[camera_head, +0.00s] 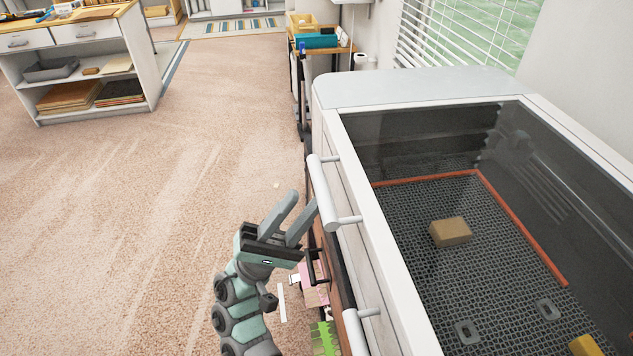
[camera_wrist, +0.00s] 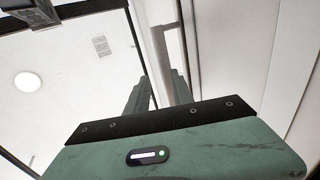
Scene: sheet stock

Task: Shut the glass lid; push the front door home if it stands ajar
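The glass lid (camera_head: 395,255) of the white machine has a pale frame around dark see-through glass and lies over the bed. I cannot tell whether it sits fully flush. A pale bar handle (camera_head: 322,190) stands out from the machine's front side; a bar also shows in the wrist view (camera_wrist: 168,50). A second handle (camera_head: 354,335) shows nearer the bottom edge. The front door is seen too steeply to tell whether it is ajar. My gripper (camera_head: 305,198) is open and empty, its fingertips close beside the first handle; contact is unclear. Its fingers also show in the wrist view (camera_wrist: 155,92).
Under the glass, a tan block (camera_head: 450,232) lies on the mesh bed inside orange rails, with a yellow piece (camera_head: 584,346) at lower right. Pink and green items (camera_head: 318,296) lie low beside the machine. A cart (camera_head: 318,50) stands behind. Carpet (camera_head: 170,210) at left is clear.

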